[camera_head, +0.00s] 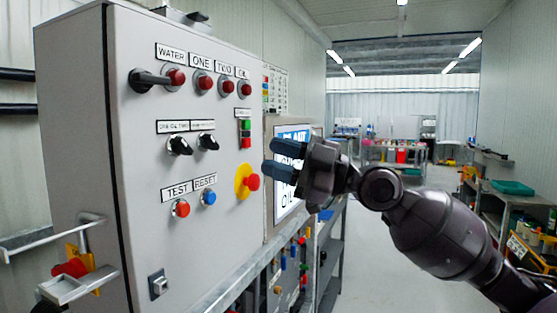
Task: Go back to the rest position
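My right gripper (271,158) is near the middle of the view, its arm coming in from the lower right. Its two dark blue-grey fingers point left, spread apart with nothing between them. It is in front of the lit screen (291,203) and covers part of it. It appears close to the right side of the grey control cabinet (140,180), to the right of the red and yellow emergency stop button (251,182). I cannot tell the exact gap. My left gripper is not in view.
The cabinet carries red lamps, black knobs, a red TEST button (181,208) and a blue RESET button (209,197). A red and yellow switch (72,268) sits at lower left. Shelving with a green tray (512,187) stands at right. The central floor (375,255) looks clear.

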